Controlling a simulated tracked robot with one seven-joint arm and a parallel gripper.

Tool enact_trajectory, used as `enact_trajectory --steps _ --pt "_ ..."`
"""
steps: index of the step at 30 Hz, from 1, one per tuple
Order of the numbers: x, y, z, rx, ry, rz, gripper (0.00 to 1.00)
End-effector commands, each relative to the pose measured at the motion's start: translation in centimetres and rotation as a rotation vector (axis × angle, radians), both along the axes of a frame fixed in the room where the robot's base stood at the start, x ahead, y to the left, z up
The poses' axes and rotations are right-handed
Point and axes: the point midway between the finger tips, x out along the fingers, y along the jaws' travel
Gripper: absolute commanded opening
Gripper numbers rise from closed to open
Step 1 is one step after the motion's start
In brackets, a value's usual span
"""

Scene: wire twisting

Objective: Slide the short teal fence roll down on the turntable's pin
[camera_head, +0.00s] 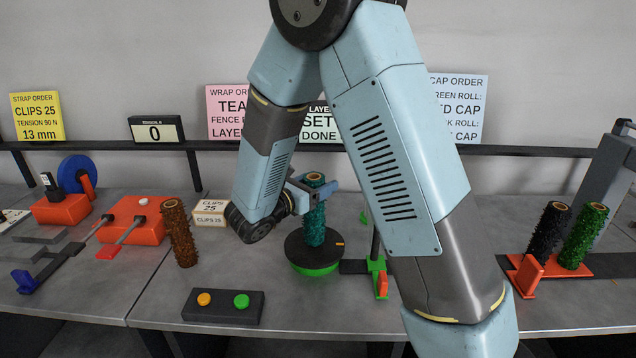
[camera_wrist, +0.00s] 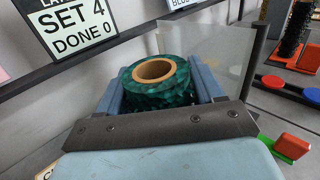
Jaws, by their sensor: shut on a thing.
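The teal fence roll (camera_head: 314,222) stands upright over the turntable (camera_head: 313,252), a dark disc with a green base. My gripper (camera_head: 313,188) is shut on the roll near its top. In the wrist view, the roll (camera_wrist: 159,87) sits between the two blue fingers of my gripper (camera_wrist: 163,98), with its tan core opening facing up. The roll's lower end is at or just above the disc; I cannot tell whether it touches. The pin is hidden, so I cannot see how far the roll is down on it.
A two-button box (camera_head: 223,306) is in front of the turntable. A brown roll (camera_head: 180,232) stands at left. Black (camera_head: 547,234) and green (camera_head: 583,237) rolls stand on an orange base at right. A clear panel (camera_wrist: 210,55) stands close beside the roll.

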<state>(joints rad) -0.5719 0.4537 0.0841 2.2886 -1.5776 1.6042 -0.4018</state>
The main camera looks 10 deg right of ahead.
Motion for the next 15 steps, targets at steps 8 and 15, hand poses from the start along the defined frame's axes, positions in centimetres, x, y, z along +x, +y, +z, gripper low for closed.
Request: enact_trajectory --steps 8,15 --pt "0.00 0.00 -0.60 -0.001 0.002 0.000 0.14" --pt "0.00 -0.01 -1.07 -0.001 0.001 0.000 0.14"
